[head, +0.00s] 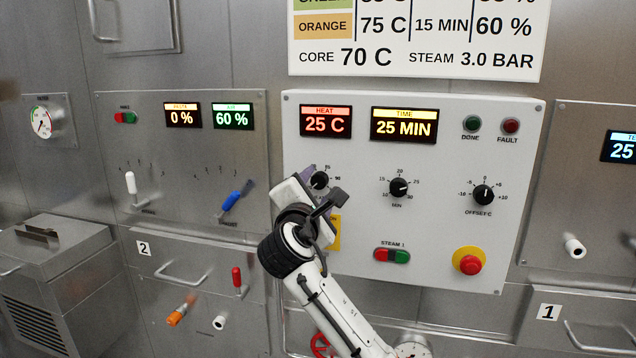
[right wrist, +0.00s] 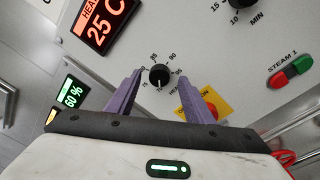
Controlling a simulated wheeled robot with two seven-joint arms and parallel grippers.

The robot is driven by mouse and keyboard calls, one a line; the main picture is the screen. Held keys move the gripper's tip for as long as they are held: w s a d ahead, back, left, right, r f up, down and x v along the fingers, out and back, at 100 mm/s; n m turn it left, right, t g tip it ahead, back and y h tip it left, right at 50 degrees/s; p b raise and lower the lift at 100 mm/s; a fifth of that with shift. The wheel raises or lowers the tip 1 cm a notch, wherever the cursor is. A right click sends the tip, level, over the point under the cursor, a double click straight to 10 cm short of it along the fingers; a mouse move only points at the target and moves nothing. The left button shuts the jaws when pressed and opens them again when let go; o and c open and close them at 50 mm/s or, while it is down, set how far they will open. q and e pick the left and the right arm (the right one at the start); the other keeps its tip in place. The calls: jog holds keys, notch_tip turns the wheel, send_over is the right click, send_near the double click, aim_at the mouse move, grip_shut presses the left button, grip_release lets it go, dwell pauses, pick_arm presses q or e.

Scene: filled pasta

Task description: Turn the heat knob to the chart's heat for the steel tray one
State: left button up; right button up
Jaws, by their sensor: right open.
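The heat knob (head: 319,180) is a small black dial on the white control panel, partly hidden by my right gripper (head: 308,178) in the head view. In the right wrist view the knob (right wrist: 159,76) lies between the two purple fingers of my open right gripper (right wrist: 160,80), with a gap on each side. The heat display (head: 325,122) reads 25 C. The chart (head: 420,40) is cut off at the top; its orange row reads 75 C, 15 MIN, 60 %. No row naming the steel tray is visible. My left gripper is not in view.
The time display (head: 404,125) reads 25 MIN, above the minute knob (head: 399,187). The offset knob (head: 484,195), the steam switch (head: 392,256) and a red stop button (head: 469,262) share the panel. A yellow label (right wrist: 218,98) sits near my right finger.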

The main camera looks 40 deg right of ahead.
aim_at(319, 181)
jog(key=shift+x, duration=1.1)
jog(key=c, duration=1)
jog(key=shift+a, duration=0.1)
jog(key=shift+c, duration=0.2)
jog(key=shift+f, duration=0.1)
